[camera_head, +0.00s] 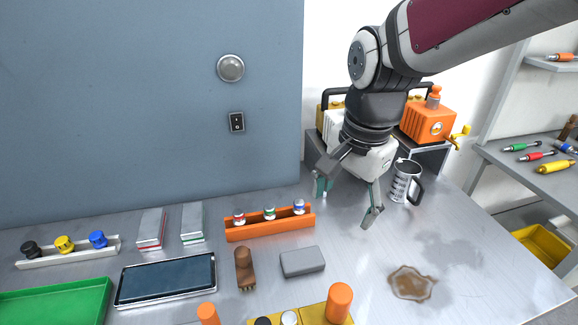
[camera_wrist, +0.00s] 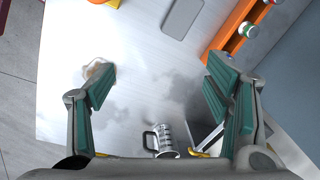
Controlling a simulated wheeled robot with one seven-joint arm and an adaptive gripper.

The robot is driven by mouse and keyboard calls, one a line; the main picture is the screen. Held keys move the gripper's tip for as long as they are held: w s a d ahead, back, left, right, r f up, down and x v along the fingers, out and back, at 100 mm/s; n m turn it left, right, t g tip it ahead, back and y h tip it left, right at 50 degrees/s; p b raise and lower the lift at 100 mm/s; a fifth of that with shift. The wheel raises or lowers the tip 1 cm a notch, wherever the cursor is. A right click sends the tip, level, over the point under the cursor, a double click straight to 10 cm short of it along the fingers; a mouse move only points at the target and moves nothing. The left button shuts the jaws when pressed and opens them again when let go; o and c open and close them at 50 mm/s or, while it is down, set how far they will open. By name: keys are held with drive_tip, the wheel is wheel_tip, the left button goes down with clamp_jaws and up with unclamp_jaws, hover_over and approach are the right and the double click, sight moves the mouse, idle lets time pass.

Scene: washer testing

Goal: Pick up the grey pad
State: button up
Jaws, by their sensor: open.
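The grey pad (camera_head: 302,261) is a flat rounded block lying on the metal table, right of the brown brush and in front of the orange rack. It also shows at the top of the wrist view (camera_wrist: 183,14), partly cut off by the frame's edge. My gripper (camera_head: 346,205) is open and empty above the table, to the right of and behind the pad. Its two green-padded fingers (camera_wrist: 160,88) are spread wide in the wrist view, with bare table between them and the pad beyond their tips.
An orange rack (camera_head: 268,228) with several capped vials stands behind the pad. A brown brush (camera_head: 244,268) lies left of it, beside a tablet (camera_head: 167,279). A metal mug (camera_head: 404,182) stands right of my gripper. A brown spill (camera_head: 412,284) lies at the front right. An orange-topped yellow holder (camera_head: 318,313) is in front.

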drive_tip(key=w+a+f+m+g, duration=0.1)
drive_tip(key=w+a+f+m, duration=0.45)
drive_tip(key=f, duration=0.25)
hover_over(303, 258)
drive_tip(key=shift+h, duration=0.3)
drive_tip(key=f, duration=0.8)
drive_tip(key=shift+w, duration=0.3)
drive_tip(key=shift+s+f, duration=0.15)
drive_tip(key=shift+f, duration=1.3)
drive_tip(key=shift+s+f, duration=0.1)
drive_tip(key=shift+f, duration=1.35)
drive_tip(key=shift+c, duration=0.6)
drive_tip(key=c, duration=0.9)
